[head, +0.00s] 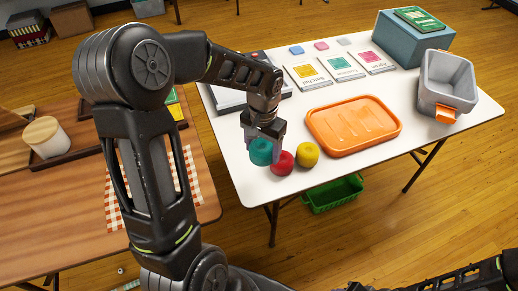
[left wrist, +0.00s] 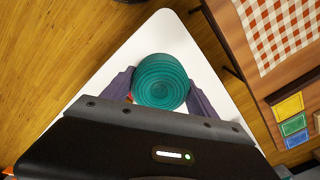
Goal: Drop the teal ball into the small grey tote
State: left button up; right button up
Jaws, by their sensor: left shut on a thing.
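The teal ball (head: 261,151) is between the fingers of my left gripper (head: 263,140), at the near left part of the white table. In the left wrist view the ball (left wrist: 160,81) sits between the two fingers of the left gripper (left wrist: 160,88), which is shut on it. I cannot tell whether the ball touches the table. The small grey tote (head: 431,92) stands at the right end of the table, with an orange label on its front; its visible inside looks empty. My right gripper is not in view.
A red ball (head: 281,163) and a yellow ball (head: 307,154) are right of the teal ball. An orange tray (head: 317,132) lies between them and the tote. Behind are booklets (head: 341,68) and a blue-grey box (head: 399,42). A green crate (head: 332,194) is below the table.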

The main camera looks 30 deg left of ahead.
pick_arm(q)
jog(key=w+d+r, duration=0.8)
jog(key=d+r, duration=0.1)
jog(key=d, duration=0.2)
jog(key=shift+w+d+r, duration=0.15)
jog(key=shift+w+r, duration=0.05)
jog(key=shift+r, duration=0.15)
